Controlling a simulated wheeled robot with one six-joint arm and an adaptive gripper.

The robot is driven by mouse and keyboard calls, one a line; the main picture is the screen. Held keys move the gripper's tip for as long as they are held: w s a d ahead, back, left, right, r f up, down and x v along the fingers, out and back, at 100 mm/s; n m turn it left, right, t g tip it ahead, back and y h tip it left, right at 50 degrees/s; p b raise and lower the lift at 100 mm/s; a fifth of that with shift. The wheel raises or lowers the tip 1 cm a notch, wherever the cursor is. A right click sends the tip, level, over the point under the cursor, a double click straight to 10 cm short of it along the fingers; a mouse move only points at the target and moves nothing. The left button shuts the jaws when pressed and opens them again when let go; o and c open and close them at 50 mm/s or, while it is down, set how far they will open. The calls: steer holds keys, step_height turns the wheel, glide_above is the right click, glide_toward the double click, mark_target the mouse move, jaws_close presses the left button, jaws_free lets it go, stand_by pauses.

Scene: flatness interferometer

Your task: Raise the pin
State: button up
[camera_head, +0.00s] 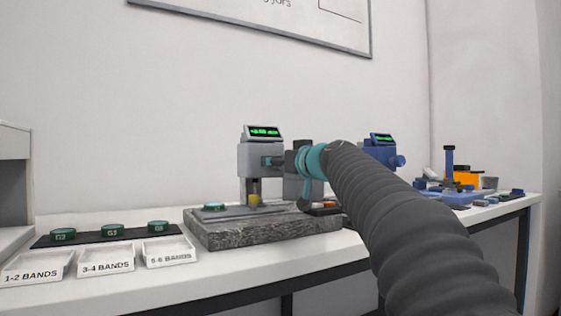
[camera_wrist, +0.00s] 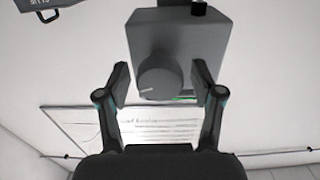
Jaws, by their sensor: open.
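A grey gauge (camera_head: 260,160) with a lit green display stands on a speckled stone slab (camera_head: 270,235). A pin with a yellow lower part (camera_head: 254,200) hangs beneath its head, near the plate on the slab. In the wrist view, a round grey knob (camera_wrist: 160,76) with a pale mark sits on a grey housing (camera_wrist: 172,36). My gripper (camera_wrist: 161,82) is open, with one finger on each side of the knob. I see no clear contact. In the head view my arm covers the area right of the gauge, and the fingers are hard to make out.
Green discs (camera_head: 113,231) lie on a dark strip at left, behind white trays labelled by bands (camera_head: 105,260). One green disc (camera_head: 214,207) lies on the slab. A blue instrument (camera_head: 381,150) and clutter stand at right. The wall behind is bare below a sign (camera_head: 270,22).

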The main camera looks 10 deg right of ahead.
steer(key=c, duration=1.1)
steer(key=shift+m, duration=0.3)
steer(key=m, duration=0.4)
steer(key=shift+d, duration=0.1)
steer(key=m, duration=0.5)
steer(key=shift+m, duration=0.4)
steer(key=m+p, duration=0.1)
steer(key=m, duration=0.4)
steer(key=shift+d+f, duration=0.1)
steer(key=shift+f+m+p, duration=0.15)
steer(key=shift+m+p, duration=0.8)
steer(key=shift+m, duration=1.85)
